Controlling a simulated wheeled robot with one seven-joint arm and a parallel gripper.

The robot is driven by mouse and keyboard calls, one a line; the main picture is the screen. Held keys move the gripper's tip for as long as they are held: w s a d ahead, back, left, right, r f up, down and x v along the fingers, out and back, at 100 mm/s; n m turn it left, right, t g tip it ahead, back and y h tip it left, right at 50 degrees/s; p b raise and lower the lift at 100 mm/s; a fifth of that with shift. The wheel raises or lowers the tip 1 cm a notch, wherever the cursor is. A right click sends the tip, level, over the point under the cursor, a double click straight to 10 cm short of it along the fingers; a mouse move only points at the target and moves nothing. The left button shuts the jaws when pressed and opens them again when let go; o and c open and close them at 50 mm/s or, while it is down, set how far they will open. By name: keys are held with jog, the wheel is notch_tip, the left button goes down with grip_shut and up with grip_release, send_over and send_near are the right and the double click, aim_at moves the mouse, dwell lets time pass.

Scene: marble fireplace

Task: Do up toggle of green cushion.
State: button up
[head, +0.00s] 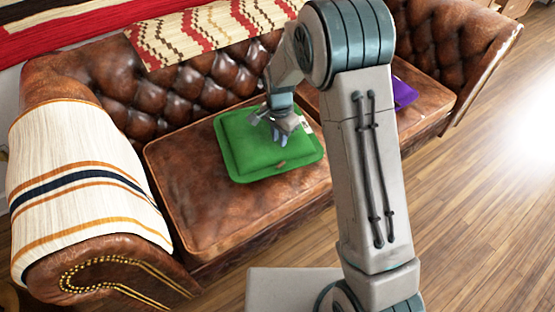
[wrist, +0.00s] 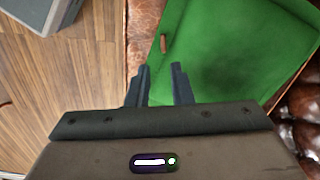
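The green cushion (head: 240,150) lies flat on the left seat of the brown leather sofa. Its small brown toggle (head: 281,163) is near the front edge; it also shows in the wrist view (wrist: 163,43). Whether the toggle sits in a loop cannot be told. My gripper (head: 281,138) is over the front right part of the cushion, a little behind the toggle in the head view. In the wrist view my gripper (wrist: 160,72) has its two dark fingers apart with nothing between them, and the toggle lies beyond the fingertips. Its height above the cushion is unclear.
The sofa's tufted back (head: 110,85) stands behind the cushion, and its left arm bears a striped cream throw (head: 85,165). A purple thing (head: 405,93) lies on the right seat, partly hidden by my arm. The seat left of the cushion (head: 185,180) is clear. Wooden floor (head: 480,220) lies in front.

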aim_at(277, 166)
jog(key=f, duration=0.4)
jog(key=f+b, duration=0.1)
jog(key=f, duration=0.4)
jog(key=f+b, duration=0.1)
jog(key=f, duration=0.4)
jog(key=shift+w+a+f, duration=0.15)
jog(key=shift+a+f, duration=0.1)
grip_shut()
